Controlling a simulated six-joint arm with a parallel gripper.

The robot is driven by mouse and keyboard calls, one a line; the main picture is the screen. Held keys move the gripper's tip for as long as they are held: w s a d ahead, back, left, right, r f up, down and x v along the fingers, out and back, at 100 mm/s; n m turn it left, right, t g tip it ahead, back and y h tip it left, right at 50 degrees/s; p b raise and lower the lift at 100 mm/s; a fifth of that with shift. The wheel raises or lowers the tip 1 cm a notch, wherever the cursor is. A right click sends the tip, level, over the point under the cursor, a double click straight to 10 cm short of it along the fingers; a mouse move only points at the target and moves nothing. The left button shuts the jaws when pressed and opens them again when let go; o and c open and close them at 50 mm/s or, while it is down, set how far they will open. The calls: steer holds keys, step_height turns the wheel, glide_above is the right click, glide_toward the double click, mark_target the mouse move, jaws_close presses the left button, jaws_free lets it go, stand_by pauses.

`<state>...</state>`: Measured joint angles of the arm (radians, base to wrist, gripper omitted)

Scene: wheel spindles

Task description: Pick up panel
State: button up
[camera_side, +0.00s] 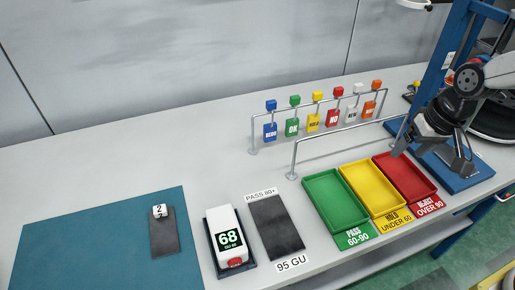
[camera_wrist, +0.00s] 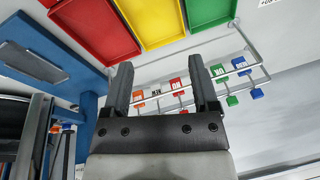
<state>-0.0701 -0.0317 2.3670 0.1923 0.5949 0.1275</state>
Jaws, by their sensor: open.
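A dark grey panel (camera_side: 164,238) with a white tag marked 2 at its far end lies flat on the teal mat (camera_side: 95,230) at the left in the side view. A second dark plate (camera_side: 276,228), labelled PASS 90+ and 95 GU, lies on the bench to the right of the meter. My gripper (camera_side: 432,160) is far to the right, above the bench beside the red tray, well away from the panel. In the wrist view my gripper (camera_wrist: 160,85) shows two spread fingers with nothing between them. The panel is not in the wrist view.
A white meter (camera_side: 224,232) reading 68 stands between mat and plate. Green (camera_side: 335,200), yellow (camera_side: 371,189) and red (camera_side: 405,177) trays sit near my gripper. A metal rail (camera_side: 340,148) and a rack of coloured tags (camera_side: 320,118) stand behind them. The bench behind the mat is clear.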

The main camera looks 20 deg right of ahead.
steer(key=w+a+m+g+y, duration=0.1)
steer(key=w+a+m+y, duration=0.25)
steer(key=w+a, duration=0.45)
steer(key=w+a+m+y, duration=0.2)
steer(key=w+a+m, duration=0.15)
steer(key=a, duration=0.85)
steer(key=w+a+m+g+y, duration=0.1)
steer(key=w+a+m+y, duration=0.3)
steer(key=a, duration=0.8)
steer(key=s+a+m+y, duration=0.1)
steer(key=a+m+y, duration=0.3)
steer(key=a, duration=0.7)
steer(key=m+h, duration=0.1)
glide_toward(163, 208)
steer(key=shift+w+a+r, duration=0.1)
steer(key=shift+a, duration=0.45)
steer(key=shift+w+a+r, duration=0.1)
steer(key=shift+w+a, duration=0.05)
steer(key=shift+a, duration=0.4)
steer(key=shift+f, duration=0.5)
steer(key=shift+h+x, duration=0.25)
steer(key=shift+x, duration=1.05)
steer(key=shift+f, duration=0.1)
steer(key=shift+x, duration=2.5)
